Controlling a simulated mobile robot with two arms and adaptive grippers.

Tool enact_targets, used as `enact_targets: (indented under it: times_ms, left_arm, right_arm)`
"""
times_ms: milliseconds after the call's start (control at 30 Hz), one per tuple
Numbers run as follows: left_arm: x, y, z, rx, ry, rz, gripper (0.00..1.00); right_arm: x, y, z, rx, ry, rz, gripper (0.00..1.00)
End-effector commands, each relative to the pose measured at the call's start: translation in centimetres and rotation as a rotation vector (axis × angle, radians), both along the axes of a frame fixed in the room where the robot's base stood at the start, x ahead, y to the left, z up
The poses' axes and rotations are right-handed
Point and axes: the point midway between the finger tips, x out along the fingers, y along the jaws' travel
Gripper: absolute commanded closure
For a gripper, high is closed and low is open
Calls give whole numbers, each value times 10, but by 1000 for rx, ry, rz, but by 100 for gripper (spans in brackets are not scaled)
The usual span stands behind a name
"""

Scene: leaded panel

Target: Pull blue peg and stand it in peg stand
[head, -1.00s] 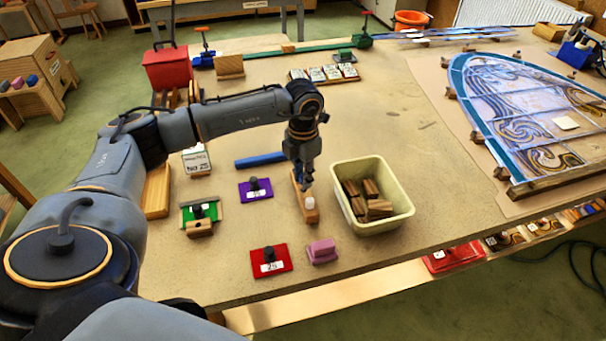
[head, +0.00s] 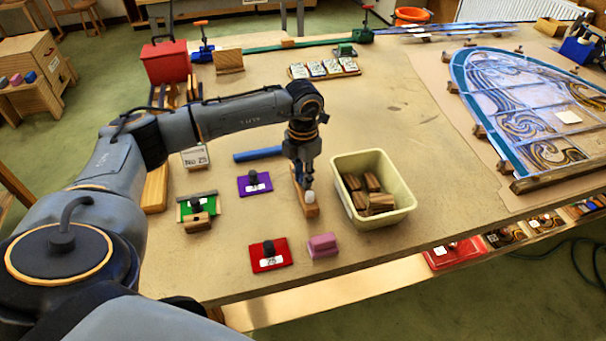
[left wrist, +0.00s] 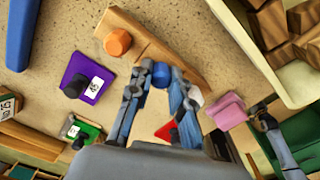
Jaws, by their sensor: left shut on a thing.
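The peg stand (head: 301,192) is a wooden bar lying on the table, left of the cream bin. My left gripper (head: 306,184) is over it, pointing down. In the left wrist view its fingers (left wrist: 160,84) are shut on the blue peg (left wrist: 160,74). An orange peg (left wrist: 118,42) stands at one end of the bar and a white peg (head: 310,198) at the other. The blue peg is between them. I cannot tell whether it is seated in the bar or just above it. In the head view the fingers hide the blue peg.
The cream bin (head: 402,205) holds wooden blocks. A purple tile (head: 247,186), red tile (head: 283,264), pink block (head: 322,245) and blue bar (head: 256,155) lie nearby. A grey jointed part (left wrist: 268,122), perhaps my right arm, shows beyond the table edge.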

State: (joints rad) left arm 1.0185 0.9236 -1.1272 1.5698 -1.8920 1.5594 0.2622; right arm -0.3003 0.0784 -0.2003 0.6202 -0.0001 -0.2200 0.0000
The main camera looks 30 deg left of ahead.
Motion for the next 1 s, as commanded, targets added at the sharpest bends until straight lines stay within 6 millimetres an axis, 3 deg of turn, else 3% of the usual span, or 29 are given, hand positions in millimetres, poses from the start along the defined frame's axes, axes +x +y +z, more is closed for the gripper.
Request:
enact_targets:
  times_ms: [467, 500, 600, 1000]
  left_arm:
    - [-1, 0, -7, 0, 2, 0, 100]
    - [-1, 0, -7, 0, 2, -1, 76]
    - [-1, 0, -7, 0, 3, -1, 56]
    - [0, 0, -5, 0, 1, 0, 54]
  right_arm:
    - [0, -2, -5, -3, 0, 1, 60]
    - [0, -2, -5, -3, 0, 1, 60]
    - [0, -2, -5, -3, 0, 1, 60]
    - [1, -4, -5, -4, -1, 1, 60]
